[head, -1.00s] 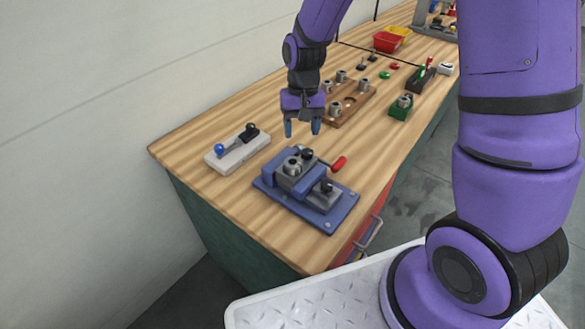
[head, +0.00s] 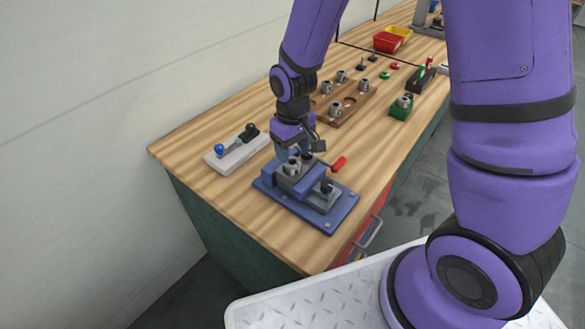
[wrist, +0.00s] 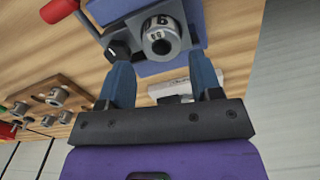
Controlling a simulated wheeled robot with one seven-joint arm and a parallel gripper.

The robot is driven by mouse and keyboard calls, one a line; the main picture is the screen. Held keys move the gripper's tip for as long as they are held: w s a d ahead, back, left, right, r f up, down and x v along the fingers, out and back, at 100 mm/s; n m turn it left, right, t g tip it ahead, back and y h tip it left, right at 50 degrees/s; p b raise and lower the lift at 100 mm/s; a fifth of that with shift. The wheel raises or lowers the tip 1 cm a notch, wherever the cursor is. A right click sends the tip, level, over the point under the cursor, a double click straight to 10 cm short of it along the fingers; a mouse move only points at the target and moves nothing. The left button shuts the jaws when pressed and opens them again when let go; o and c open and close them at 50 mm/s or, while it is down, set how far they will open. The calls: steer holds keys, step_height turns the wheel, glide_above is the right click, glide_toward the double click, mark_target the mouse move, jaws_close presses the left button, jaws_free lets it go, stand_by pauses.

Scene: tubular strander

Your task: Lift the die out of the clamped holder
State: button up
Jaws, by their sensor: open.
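The die (wrist: 160,38) is a grey metal cylinder with a bored centre and dark markings. It sits upright in the blue and grey clamped holder (head: 338,211) near the table's front left corner. My gripper (wrist: 160,62) is open, with its two blue fingers spread wider than the die. In the wrist view the die lies just beyond the fingertips, roughly centred between them, and nothing is held. In the head view my gripper (head: 292,153) is right over the holder's far end and partly hides the die. I cannot tell whether a finger touches it.
A red handle (head: 338,163) sticks out behind the holder. A pale block with a blue-knobbed lever (head: 222,158) lies to the left. A wooden rack (head: 350,105) with several metal dies and a green block (head: 401,110) stand behind.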

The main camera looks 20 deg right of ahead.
mark_target(292, 162)
steer(key=shift+s+a+f, duration=0.1)
steer(key=shift+f, duration=2)
steer(key=c, duration=1)
steer(key=shift+r, duration=0.1)
